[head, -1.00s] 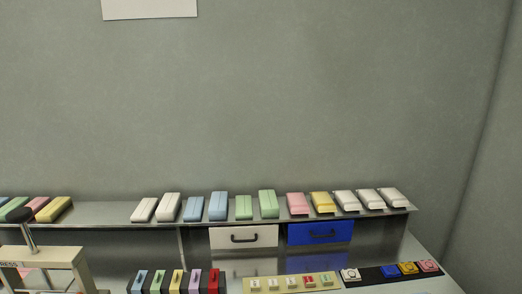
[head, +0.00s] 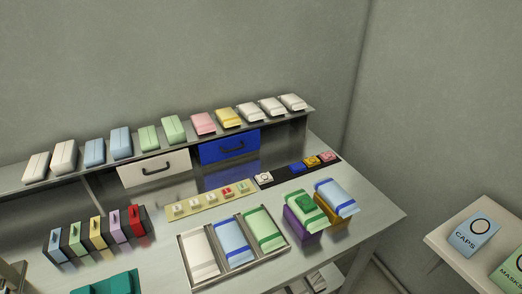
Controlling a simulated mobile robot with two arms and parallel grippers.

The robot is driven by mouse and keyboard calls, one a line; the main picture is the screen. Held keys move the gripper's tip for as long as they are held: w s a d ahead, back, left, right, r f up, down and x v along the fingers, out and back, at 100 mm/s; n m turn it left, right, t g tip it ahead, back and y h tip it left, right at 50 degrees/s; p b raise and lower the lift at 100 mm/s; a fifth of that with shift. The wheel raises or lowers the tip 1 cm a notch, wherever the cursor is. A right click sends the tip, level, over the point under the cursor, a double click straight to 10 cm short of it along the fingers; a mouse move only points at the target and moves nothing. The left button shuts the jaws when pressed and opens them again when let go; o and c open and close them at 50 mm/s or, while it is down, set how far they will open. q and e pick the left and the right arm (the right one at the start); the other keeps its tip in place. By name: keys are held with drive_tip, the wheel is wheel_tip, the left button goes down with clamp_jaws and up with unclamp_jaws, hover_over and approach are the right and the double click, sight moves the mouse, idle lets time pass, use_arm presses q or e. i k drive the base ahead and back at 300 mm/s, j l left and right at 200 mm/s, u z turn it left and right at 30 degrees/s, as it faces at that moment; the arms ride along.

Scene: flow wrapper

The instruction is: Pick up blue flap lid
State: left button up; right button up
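A light-blue pack (head: 234,239) lies in the middle of a three-part tray. I cannot tell which of these is the flap lid. Neither of my grippers shows in the head view.
A white panel (head: 154,169) with a handle is left of the blue one. A green-banded pack (head: 306,207) sits on a purple box (head: 303,228). The tray (head: 183,259) and colored blocks (head: 97,232) fill the front. A side table (head: 447,236) stands right.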

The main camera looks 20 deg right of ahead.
sight(299, 166)
drive_tip(key=z, duration=1.3)
